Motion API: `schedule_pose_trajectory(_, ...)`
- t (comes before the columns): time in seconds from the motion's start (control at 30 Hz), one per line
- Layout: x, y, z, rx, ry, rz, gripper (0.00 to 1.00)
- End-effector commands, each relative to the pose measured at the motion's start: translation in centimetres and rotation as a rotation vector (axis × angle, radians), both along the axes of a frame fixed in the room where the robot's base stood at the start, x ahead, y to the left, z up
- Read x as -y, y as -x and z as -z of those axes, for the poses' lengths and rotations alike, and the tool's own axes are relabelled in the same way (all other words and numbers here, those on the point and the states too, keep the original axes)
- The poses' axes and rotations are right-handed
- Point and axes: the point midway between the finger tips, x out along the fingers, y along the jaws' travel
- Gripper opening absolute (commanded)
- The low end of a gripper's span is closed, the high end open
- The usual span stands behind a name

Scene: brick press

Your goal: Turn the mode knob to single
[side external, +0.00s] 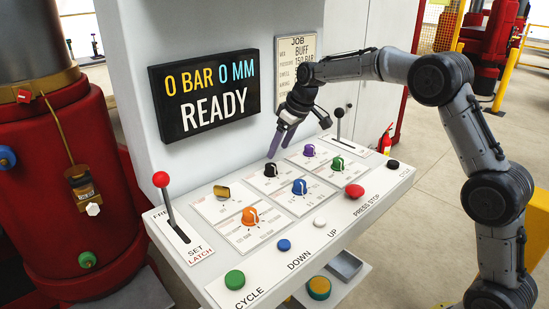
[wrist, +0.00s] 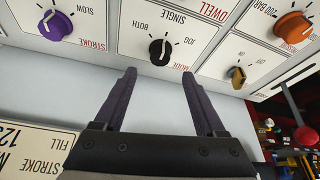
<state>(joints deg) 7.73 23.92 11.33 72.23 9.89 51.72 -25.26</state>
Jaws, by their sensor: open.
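The mode knob is black with a white pointer line (wrist: 160,52). It sits on a white plate with the words BOTH, SINGLE and JOG around it, upside down in the wrist view. The line runs roughly up and down in that view; I cannot tell for sure which label it marks. In the side view the black knob (side external: 271,170) is in the back row of the panel. My gripper (wrist: 159,73) is open and empty, its dark fingers spread wider than the knob. The fingertips (side external: 276,151) are close to the knob, apart from it.
A purple knob (wrist: 56,26) and a brass switch (wrist: 236,76) flank the mode knob in the wrist view. An orange knob (wrist: 293,27) is farther right. A red-topped lever (side external: 161,181) and a black-topped lever (side external: 339,114) stand up from the panel.

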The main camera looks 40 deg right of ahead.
Motion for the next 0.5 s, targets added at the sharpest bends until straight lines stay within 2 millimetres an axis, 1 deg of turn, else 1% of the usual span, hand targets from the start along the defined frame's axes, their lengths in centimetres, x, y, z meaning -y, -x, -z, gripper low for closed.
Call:
schedule_pose_trajectory(0.03, 0.1, 0.4, -1.2, 0.004, 0.001, 0.001, 0.73)
schedule_pose_trajectory(0.1, 0.2, 0.9, -2.5, 0.004, 0.001, 0.001, 0.73)
schedule_pose_trajectory(0.23, 0.4, 1.8, -4.5, 0.003, 0.002, 0.000, 0.73)
schedule_pose_trajectory(0.33, 0.5, 2.2, -5.6, 0.002, 0.001, 0.001, 0.73)
schedule_pose_trajectory(0.5, 0.6, 2.6, -6.4, 0.000, 0.001, 0.000, 0.73)
